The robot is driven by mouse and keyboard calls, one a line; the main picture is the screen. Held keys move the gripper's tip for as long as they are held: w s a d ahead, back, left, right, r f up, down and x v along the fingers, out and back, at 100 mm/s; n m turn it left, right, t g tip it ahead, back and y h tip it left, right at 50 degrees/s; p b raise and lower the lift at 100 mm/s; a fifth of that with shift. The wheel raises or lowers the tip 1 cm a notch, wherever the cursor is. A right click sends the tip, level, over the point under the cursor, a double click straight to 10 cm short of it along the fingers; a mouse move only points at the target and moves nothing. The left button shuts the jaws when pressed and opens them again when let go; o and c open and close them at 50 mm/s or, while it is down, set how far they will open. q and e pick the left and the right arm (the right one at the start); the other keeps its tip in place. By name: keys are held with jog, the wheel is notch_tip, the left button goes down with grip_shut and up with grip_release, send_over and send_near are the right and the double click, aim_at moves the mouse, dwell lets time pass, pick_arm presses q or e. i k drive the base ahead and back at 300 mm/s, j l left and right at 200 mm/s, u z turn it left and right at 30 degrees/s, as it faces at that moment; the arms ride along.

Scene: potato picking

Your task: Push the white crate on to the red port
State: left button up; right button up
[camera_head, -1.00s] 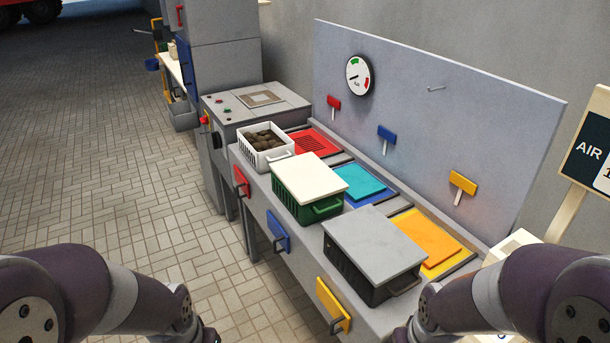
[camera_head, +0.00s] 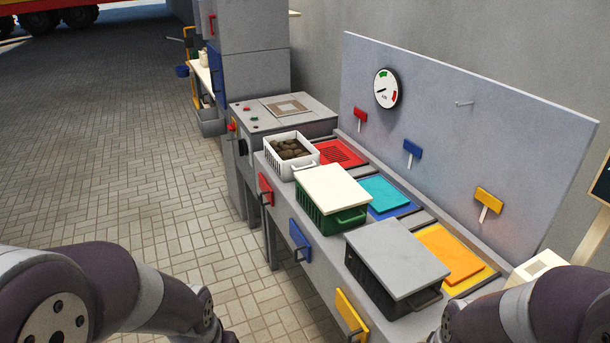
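The white crate (camera_head: 283,166) is a slatted open basket of brown potatoes (camera_head: 291,149). It stands upright at the far end of the grey bench, in front of the red port (camera_head: 340,153), a red slotted panel set in the bench top. The crate is beside the port, not over it. My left arm comes in at the lower left and my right arm at the lower right. Both grippers are outside the picture, so their fingers are hidden. Neither arm is near the white crate.
A green crate with a cream lid (camera_head: 334,188) stands before the blue port (camera_head: 390,200). A black crate with a grey lid (camera_head: 397,263) stands before the yellow port (camera_head: 450,254). Coloured handles line the bench front. A grey cabinet (camera_head: 283,117) adjoins the far end. The floor at left is clear.

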aim_at(288, 152)
jog(key=i+j, duration=0.65)
jog(key=i+j+z, duration=0.15)
jog(key=i+j, duration=1.05)
jog(key=i+j+z, duration=0.1)
jog(key=i+j, duration=0.5)
jog(key=j, duration=0.2)
